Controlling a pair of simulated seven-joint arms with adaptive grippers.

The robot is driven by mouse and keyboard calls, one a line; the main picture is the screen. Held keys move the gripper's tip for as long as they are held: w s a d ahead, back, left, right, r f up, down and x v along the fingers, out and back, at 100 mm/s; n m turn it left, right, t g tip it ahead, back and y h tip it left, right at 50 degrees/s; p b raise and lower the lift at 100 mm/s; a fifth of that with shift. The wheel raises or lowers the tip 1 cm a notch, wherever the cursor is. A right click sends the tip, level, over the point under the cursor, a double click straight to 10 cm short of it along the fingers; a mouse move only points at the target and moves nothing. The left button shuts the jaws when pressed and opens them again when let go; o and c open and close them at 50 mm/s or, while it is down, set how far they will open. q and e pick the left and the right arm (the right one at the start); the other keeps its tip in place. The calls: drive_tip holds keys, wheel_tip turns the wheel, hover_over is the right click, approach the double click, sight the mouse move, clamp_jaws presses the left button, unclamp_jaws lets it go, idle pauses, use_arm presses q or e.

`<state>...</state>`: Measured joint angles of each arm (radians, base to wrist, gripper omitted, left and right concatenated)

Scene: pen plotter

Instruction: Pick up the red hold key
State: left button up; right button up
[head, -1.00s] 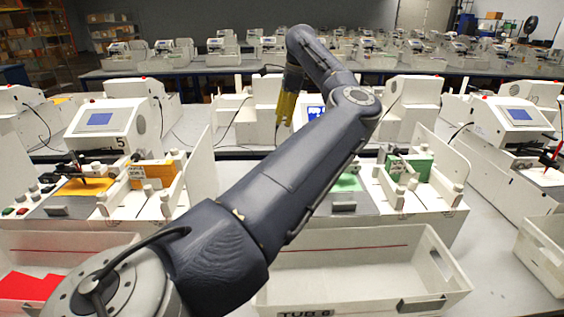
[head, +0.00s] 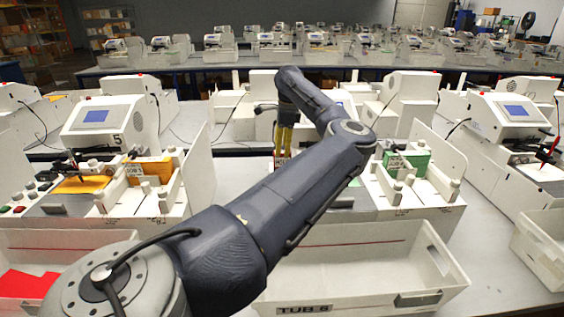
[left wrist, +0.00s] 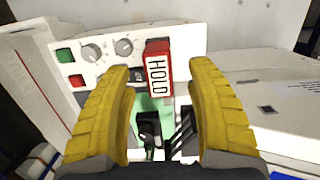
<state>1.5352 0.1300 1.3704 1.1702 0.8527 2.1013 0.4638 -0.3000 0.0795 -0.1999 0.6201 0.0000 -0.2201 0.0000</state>
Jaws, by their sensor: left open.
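The red hold key (left wrist: 158,47) is a small upright red block with a white label reading HOLD. In the left wrist view it stands in the gap between my two yellow fingers, with clear space on both sides. My left gripper (left wrist: 160,80) is open and points down toward it. In the head view the left gripper (head: 284,148) hangs above the middle machine, and a bit of the red key (head: 281,162) shows just below its fingertips. My forearm hides much of that machine. My right gripper is not in view.
A white panel (left wrist: 92,75) with two knobs, a green button (left wrist: 65,55) and a red button (left wrist: 77,80) lies beside the key. Plotter 5 (head: 103,118) stands to the left. Tub 6 (head: 345,283) is in front.

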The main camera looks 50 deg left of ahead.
sight(281, 161)
use_arm(q)
drive_tip(key=shift+s+f, duration=0.15)
drive_tip(key=shift+f, duration=2.65)
drive_tip(key=shift+c, duration=0.3)
drive_tip(key=c, duration=1.2)
